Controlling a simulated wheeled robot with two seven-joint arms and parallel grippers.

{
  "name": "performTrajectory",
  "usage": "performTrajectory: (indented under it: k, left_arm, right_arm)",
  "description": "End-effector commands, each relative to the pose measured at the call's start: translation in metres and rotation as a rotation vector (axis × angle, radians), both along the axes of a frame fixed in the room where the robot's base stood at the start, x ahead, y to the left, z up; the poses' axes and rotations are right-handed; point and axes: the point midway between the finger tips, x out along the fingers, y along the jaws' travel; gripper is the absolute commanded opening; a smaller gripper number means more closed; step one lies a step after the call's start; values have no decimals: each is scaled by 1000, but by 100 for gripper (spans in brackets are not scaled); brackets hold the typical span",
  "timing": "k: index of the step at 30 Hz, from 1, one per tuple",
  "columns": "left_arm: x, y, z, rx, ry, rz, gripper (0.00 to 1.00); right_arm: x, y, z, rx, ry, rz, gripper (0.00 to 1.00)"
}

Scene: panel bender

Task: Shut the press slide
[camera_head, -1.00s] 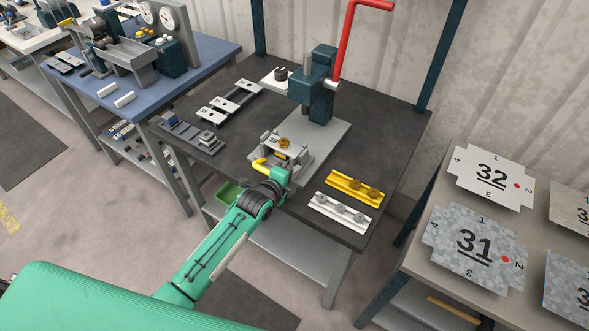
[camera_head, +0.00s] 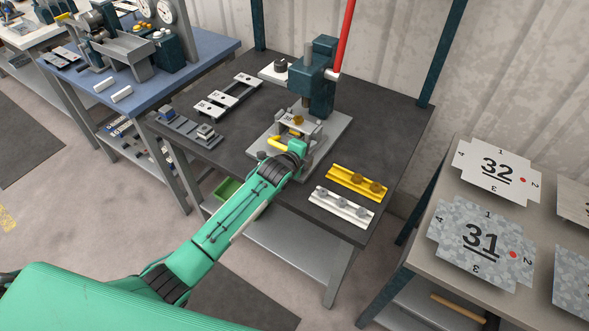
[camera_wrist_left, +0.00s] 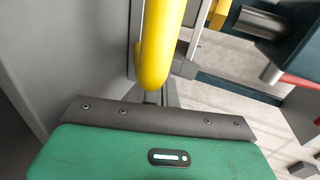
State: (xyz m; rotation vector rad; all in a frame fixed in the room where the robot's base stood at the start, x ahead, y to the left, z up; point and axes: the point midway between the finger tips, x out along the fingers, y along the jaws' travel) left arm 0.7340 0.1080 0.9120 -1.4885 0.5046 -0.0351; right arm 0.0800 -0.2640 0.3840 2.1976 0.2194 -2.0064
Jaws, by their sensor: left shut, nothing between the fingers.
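The press (camera_head: 320,75) has a dark teal column and a red lever (camera_head: 346,40) standing up. Its slide (camera_head: 298,130) is a small carriage on the grey base plate, bearing a plate with a brass-coloured knob, close in front of the column. A yellow handle (camera_head: 279,144) is on the slide's front. My left gripper (camera_head: 296,150) is shut and empty at the handle, from the front. The wrist view shows the yellow handle (camera_wrist_left: 160,45) right before the gripper, hiding most of the fingertips. I cannot tell whether they touch. My right gripper is out of view.
A yellow rail (camera_head: 357,183) and a white rail (camera_head: 341,208) lie right of my arm on the dark table (camera_head: 240,140). A side table with numbered panels (camera_head: 474,240) stands at right.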

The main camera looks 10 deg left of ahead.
Motion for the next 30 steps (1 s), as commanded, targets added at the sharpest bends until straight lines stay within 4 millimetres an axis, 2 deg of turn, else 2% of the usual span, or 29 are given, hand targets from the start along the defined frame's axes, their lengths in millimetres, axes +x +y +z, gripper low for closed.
performTrajectory:
  k: [1,4,10,25,30]
  left_arm:
    - [10,-3,-3,1,-3,-1,0]
    - [25,-9,-3,1,-3,-1,0]
    - [45,-17,-1,1,0,1,0]
    - [51,-18,4,-1,-6,2,0]
    - [48,-15,6,0,-6,1,0]
  right_arm:
    - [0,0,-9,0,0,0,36]
    - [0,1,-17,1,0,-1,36]
    - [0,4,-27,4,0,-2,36]
    - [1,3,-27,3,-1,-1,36]
    - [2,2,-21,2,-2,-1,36]
